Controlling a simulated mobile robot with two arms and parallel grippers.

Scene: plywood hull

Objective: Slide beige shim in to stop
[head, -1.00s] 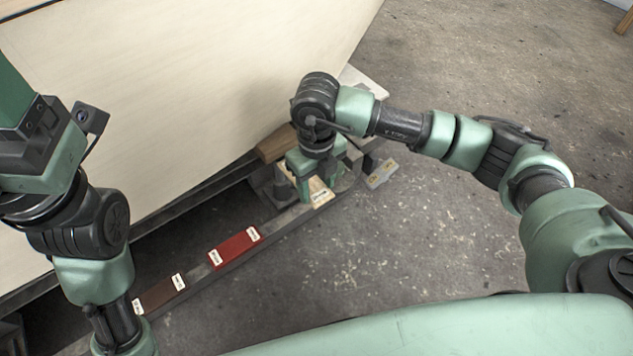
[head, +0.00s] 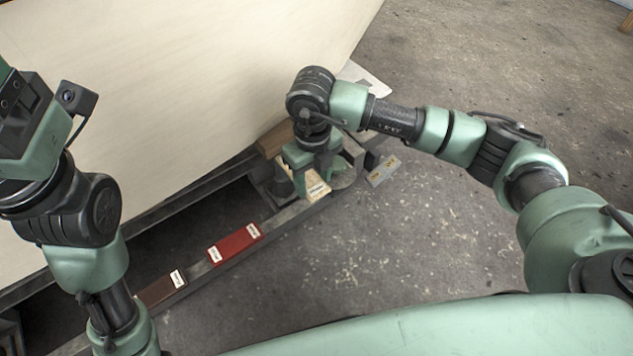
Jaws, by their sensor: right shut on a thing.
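The beige shim (head: 317,189) shows its labelled end below my right gripper (head: 308,178). My right gripper is shut on the shim, over the grey rail at the hull's lower edge. The shim's far end is hidden by the gripper, so I cannot tell whether it touches a stop. My left arm comes in along the left side. Its gripper is outside the picture.
A red shim (head: 235,244) and a brown shim (head: 161,289), both labelled, lie on the grey rail (head: 277,222). The pale plywood hull (head: 170,90) rises behind. A grey-yellow block (head: 384,171) lies right of the rail. The concrete floor (head: 440,240) in front is open.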

